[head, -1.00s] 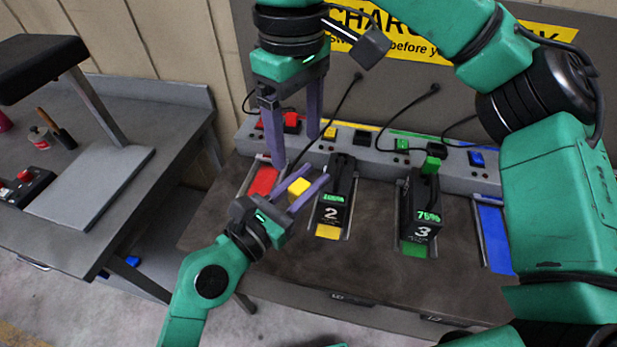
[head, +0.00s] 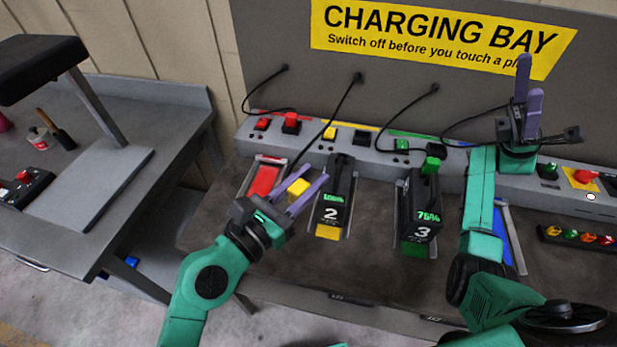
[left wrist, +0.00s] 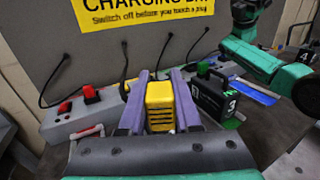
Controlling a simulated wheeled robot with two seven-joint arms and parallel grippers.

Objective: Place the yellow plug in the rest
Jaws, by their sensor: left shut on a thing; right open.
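The yellow plug (head: 298,187) is between the fingers of my left gripper (head: 316,172), which is shut on it, above the bench between the red bay and battery 2. A black cable runs from the back panel towards it. In the left wrist view the plug (left wrist: 159,105) is upright between both fingers. On the console's yellow section are a yellow switch (head: 329,133) and a black block (head: 361,137) that looks like the rest; nothing shows in it. My right gripper (head: 529,78) is open and empty, fingers up, at the right.
Battery 2 (head: 333,205) and battery 3 (head: 419,215) stand in their bays; a green plug (head: 432,163) is on battery 3. A red plug (head: 291,120) sits on the console. The red bay (head: 264,179) is empty. A side table (head: 90,185) stands at the left.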

